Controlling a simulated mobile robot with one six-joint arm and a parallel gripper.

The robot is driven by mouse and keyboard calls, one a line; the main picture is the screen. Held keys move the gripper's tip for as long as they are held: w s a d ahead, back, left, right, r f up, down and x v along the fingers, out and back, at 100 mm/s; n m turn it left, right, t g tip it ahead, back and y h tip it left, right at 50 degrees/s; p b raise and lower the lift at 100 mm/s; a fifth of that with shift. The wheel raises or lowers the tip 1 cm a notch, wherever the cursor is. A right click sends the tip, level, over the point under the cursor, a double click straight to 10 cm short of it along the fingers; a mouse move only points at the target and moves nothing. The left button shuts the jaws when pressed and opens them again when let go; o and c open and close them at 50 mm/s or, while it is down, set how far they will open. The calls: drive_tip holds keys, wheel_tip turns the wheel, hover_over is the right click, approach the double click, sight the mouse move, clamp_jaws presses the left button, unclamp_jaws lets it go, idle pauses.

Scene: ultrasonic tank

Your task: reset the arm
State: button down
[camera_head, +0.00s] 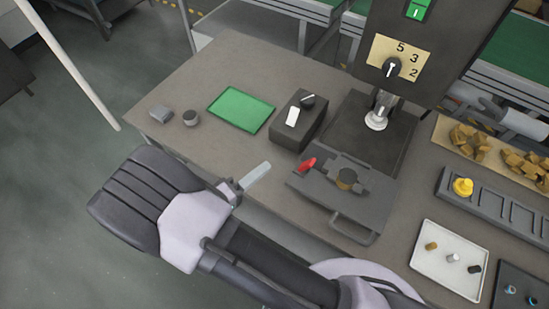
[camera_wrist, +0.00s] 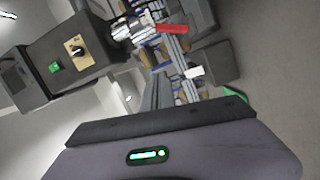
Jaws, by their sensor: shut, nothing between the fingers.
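My gripper (camera_head: 255,177) is in the head view, above the front edge of the grey workbench (camera_head: 215,70). Its pale fingers are together, point up and to the right, and hold nothing. They are apart from the bench objects, left of the grey fixture with a red handle (camera_head: 307,164). In the wrist view a grey-purple body with a green light (camera_wrist: 148,155) fills the bottom; the fingertips cannot be made out there.
A dark machine with a dial (camera_head: 391,67) stands at the back. A white tray (camera_head: 435,262) and a slotted rack (camera_head: 490,205) are at right. Open floor lies left.

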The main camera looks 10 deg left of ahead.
drive_tip(key=shift+s+a, duration=0.3)
drive_tip(key=shift+s, duration=0.15)
drive_tip(key=d+r+m+g+b, duration=0.35)
drive_tip(key=d+g, duration=0.25)
drive_tip(key=d, duration=0.3)
drive_tip(key=d+r+m+g+b, duration=0.2)
drive_tip(key=d+m+g, duration=0.2)
drive_tip(key=d+g, duration=0.35)
drive_tip(key=s+d+r+m+t+y+b, duration=0.5)
drive_tip(key=s+y, duration=0.3)
drive_tip(key=y, duration=0.3)
drive_tip(key=shift+r+m+y+b, duration=0.4)
drive_tip(key=shift+r+m+b, duration=0.1)
drive_tip(key=shift+r, duration=0.15)
